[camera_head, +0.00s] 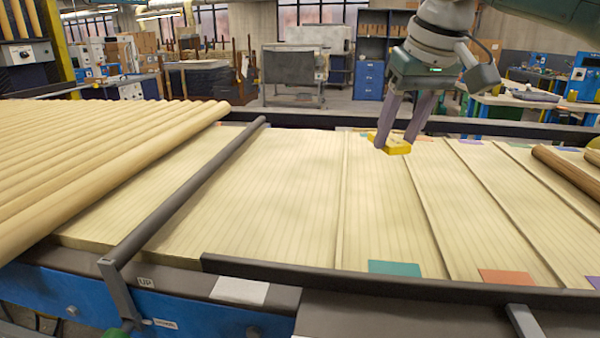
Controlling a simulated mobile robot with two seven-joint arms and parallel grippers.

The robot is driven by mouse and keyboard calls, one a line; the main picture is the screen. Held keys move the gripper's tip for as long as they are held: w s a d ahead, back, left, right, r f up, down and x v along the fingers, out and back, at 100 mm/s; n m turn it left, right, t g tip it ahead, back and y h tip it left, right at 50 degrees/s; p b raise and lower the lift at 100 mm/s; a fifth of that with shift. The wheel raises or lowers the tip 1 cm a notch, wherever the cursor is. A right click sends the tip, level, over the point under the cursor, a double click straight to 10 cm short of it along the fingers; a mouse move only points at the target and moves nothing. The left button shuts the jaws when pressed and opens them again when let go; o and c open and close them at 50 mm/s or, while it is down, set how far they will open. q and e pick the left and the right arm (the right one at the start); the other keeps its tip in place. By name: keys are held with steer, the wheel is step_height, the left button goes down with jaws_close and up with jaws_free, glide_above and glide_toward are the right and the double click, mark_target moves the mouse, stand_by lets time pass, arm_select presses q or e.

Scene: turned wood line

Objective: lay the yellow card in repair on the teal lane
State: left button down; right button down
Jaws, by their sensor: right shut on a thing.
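My right gripper (396,139) reaches down from the upper right and is shut on the yellow card (396,148), a small thick yellow piece. It holds the card at the far part of the slatted bed, over or near the far end of the lane with the teal tab. I cannot tell whether the card touches the bed. The teal lane (385,220) is pale wood between thin dividers, with a teal tab (395,268) at its near end. The lane's surface looks bare. My left gripper is not in view.
An orange-tabbed lane (470,215) lies just right. Brown turned rods (570,172) lie farther right. Pale rods (90,150) fill the left, beside a dark bar (190,190). A dark rail (300,271) edges the near side. The wide middle bed (260,200) is clear.

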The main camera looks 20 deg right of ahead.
mark_target(384, 194)
step_height(384, 194, down, 8)
stand_by(0.4)
steer(key=shift+f+b, duration=0.1)
steer(key=shift+b, duration=0.2)
steer(key=shift+c, duration=1.8)
jaws_free()
steer(key=shift+r, duration=0.4)
steer(key=p+v, duration=0.1)
steer(key=v, duration=1)
steer(key=shift+r+p, duration=0.25)
steer(key=shift+p, duration=0.15)
